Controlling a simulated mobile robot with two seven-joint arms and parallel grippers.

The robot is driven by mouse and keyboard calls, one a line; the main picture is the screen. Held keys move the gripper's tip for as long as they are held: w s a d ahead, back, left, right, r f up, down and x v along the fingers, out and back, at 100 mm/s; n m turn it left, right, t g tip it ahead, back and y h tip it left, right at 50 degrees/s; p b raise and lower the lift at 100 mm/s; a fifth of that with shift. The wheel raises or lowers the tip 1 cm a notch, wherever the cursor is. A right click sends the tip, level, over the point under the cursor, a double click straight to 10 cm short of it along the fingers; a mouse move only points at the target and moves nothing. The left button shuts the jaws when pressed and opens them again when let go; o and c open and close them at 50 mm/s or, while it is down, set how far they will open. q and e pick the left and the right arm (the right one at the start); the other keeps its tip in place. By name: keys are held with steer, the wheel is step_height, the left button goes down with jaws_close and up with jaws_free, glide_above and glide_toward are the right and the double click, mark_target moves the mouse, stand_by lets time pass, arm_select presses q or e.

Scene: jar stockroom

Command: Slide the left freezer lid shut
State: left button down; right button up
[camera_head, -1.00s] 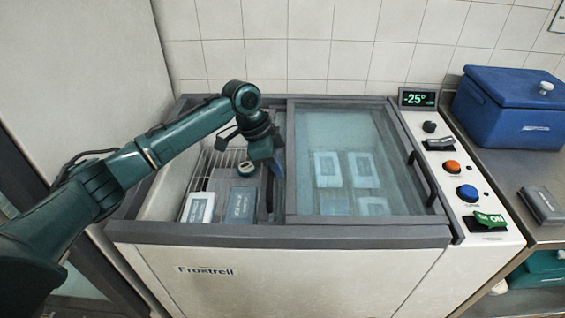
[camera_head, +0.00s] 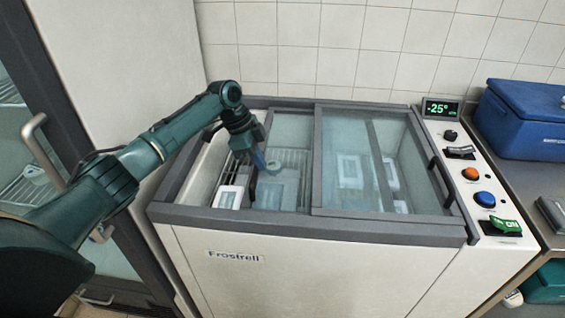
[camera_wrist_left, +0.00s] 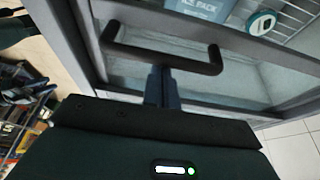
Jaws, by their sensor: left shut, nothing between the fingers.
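The chest freezer (camera_head: 300,275) has a left glass lid (camera_head: 290,130) partly drawn out from beside the right lid (camera_head: 365,130). An open gap shows at the freezer's left end. The left lid's dark handle (camera_head: 255,182) is near its left edge; it shows as a black bar in the left wrist view (camera_wrist_left: 150,55). My left gripper (camera_head: 268,167) is shut and empty, pointing down at the handle. In the wrist view its fingers (camera_wrist_left: 162,85) are right up against the bar, not clamped on it. Exact contact cannot be told. My right gripper is out of view.
Ice packs, one white (camera_head: 228,197), lie inside the freezer, with a round white gauge (camera_wrist_left: 262,22) on a wire rack. A control panel (camera_head: 478,190) reading -25° runs along the right side. A blue cooler box (camera_head: 525,120) stands beyond it. A glass-doored cabinet is at left.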

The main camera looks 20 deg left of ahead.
arm_select(q)
steer(key=s+a, duration=0.3)
steer(key=a, duration=1)
steer(key=shift+s, duration=0.25)
steer(key=shift+d+p, duration=0.1)
steer(key=shift+p, duration=0.2)
